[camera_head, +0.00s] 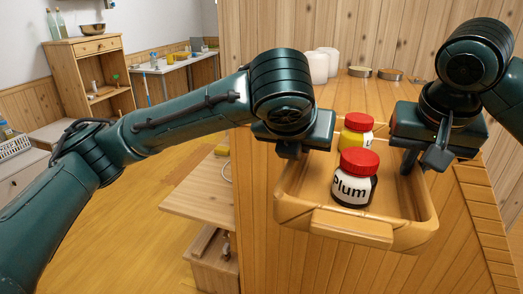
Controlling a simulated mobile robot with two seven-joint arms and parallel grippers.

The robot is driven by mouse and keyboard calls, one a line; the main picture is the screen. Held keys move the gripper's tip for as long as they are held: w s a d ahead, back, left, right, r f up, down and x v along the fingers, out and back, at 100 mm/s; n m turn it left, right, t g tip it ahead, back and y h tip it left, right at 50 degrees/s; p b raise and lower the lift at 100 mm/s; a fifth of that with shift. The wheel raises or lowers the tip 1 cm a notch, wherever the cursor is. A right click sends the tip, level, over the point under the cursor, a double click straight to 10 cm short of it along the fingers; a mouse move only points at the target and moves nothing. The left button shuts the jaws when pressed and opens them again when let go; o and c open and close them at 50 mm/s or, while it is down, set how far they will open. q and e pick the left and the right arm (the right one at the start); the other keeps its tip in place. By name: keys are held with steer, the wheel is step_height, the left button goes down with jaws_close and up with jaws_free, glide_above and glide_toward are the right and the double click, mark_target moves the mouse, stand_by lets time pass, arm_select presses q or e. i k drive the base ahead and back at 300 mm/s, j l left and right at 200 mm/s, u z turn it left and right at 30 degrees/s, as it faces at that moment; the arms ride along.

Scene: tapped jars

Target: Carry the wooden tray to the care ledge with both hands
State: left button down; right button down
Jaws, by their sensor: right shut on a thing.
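The wooden tray (353,231) is in the head view, right of centre, and looks level. A jar labelled "Plum" (354,190) with a red lid stands upright in it. A yellow jar (354,140) with a red lid stands behind it, partly hidden. My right gripper (420,160) is shut on the tray's right side. My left gripper (291,150) is at the tray's left rear side; its fingertips are mostly hidden, so I cannot tell whether it grips the rim.
A wooden top (372,97) lies behind the tray, with white canisters (317,67) and two shallow round tins (390,75) at its back. A lower wooden shelf (205,190) juts out at left. Open floor (110,235) lies further left, before a wooden cabinet (85,75).

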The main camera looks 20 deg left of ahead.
mark_target(219, 182)
steer(key=u, duration=1.4)
steer(key=i+u, duration=0.15)
steer(key=u, duration=0.15)
steer(key=i+j+u, duration=0.1)
steer(key=u, duration=0.2)
steer(key=i+u, duration=0.35)
steer(key=i, duration=0.4)
steer(key=i+l+u, duration=0.3)
steer(key=i, duration=0.5)
steer(key=i+j, duration=0.15)
steer(key=i, duration=0.65)
steer(key=i+z, duration=0.45)
steer(key=i, duration=0.2)
steer(key=i+z, duration=0.6)
steer(key=k+j, duration=0.05)
